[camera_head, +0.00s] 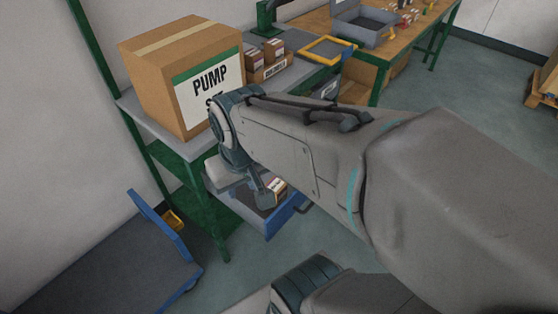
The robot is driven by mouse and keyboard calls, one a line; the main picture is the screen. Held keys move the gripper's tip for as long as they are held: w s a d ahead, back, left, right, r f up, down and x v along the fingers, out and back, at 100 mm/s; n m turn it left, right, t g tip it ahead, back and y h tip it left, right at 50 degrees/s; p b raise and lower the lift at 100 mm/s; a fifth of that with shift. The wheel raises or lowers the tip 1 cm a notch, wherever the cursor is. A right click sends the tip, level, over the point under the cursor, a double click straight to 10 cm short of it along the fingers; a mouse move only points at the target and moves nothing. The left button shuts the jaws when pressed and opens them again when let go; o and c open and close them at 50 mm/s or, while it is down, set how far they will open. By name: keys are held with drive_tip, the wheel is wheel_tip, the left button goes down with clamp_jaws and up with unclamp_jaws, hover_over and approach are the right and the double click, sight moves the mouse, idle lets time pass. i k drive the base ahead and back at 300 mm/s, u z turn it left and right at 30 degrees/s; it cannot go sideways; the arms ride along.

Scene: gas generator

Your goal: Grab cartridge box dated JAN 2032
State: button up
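A small cartridge box (279,185) with a white and red label shows just beside the tip of my gripper (265,189), over an open blue drawer (285,217) under the shelf. Its date is too small to read. One finger is visible against the box's left side; the rest of my gripper is hidden behind my own wrist. I cannot tell whether the finger touches the box or whether the gripper is shut on it. Similar small brown boxes (274,48) stand on the shelf top, their dates also unreadable.
A large cardboard box marked PUMP (165,75) stands on the green-framed shelf (190,146). A yellow-edged tray (328,50) and an open grey case (365,28) are behind. A blue-handled cart (120,260) is at lower left.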

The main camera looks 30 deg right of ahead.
sight(273, 48)
drive_tip(key=z, duration=0.55)
drive_tip(key=k, duration=1.3)
drive_tip(key=z, duration=1.1)
drive_tip(key=i, duration=1.35)
drive_tip(key=z, duration=0.4)
drive_tip(key=i, duration=1.55)
drive_tip(key=u, duration=0.85)
drive_tip(key=i, duration=0.95)
drive_tip(key=u, duration=1.45)
drive_tip(key=i, duration=0.6)
drive_tip(key=u, duration=0.4)
